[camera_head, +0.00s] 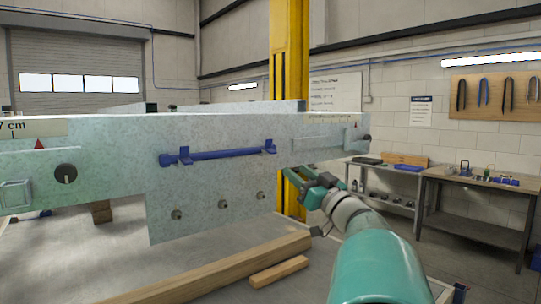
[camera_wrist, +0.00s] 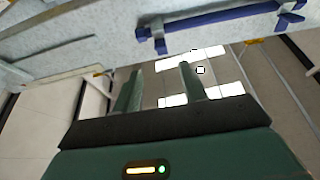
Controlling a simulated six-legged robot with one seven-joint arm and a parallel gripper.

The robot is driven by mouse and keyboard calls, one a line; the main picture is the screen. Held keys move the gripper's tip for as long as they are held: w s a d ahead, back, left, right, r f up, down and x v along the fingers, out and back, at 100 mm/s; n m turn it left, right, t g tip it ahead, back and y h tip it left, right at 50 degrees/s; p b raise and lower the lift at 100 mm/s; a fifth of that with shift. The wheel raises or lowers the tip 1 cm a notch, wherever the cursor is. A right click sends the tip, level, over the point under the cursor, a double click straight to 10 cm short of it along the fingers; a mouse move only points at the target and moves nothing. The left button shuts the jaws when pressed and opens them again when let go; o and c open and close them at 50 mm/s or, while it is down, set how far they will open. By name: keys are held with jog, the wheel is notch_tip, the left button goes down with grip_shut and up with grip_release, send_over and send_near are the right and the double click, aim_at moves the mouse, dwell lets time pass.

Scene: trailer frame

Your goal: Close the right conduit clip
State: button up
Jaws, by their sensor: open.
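A blue conduit (camera_head: 225,154) runs across the pale metal frame panel in the head view. The right conduit clip (camera_head: 270,147) is a small blue bracket at the conduit's right end, and the left clip (camera_head: 184,156) is at the other end. Whether the right clip stands open is too small to tell. My gripper (camera_head: 300,178) is to the right of and below the right clip, apart from it. In the wrist view, its two fingers (camera_wrist: 160,72) are spread and empty. The conduit (camera_wrist: 222,20) and both blue clips show above them in that view.
The pale trailer frame (camera_head: 210,195) fills the left and middle of the head view, with several dark round studs below the conduit. Wooden beams (camera_head: 215,268) lie below. A yellow post (camera_head: 290,60) stands behind. A workbench (camera_head: 480,180) is at the right.

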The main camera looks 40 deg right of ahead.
aim_at(274, 153)
jog(key=x, duration=1)
jog(key=shift+w+r, duration=0.1)
jog(key=shift+c, duration=0.2)
grip_shut()
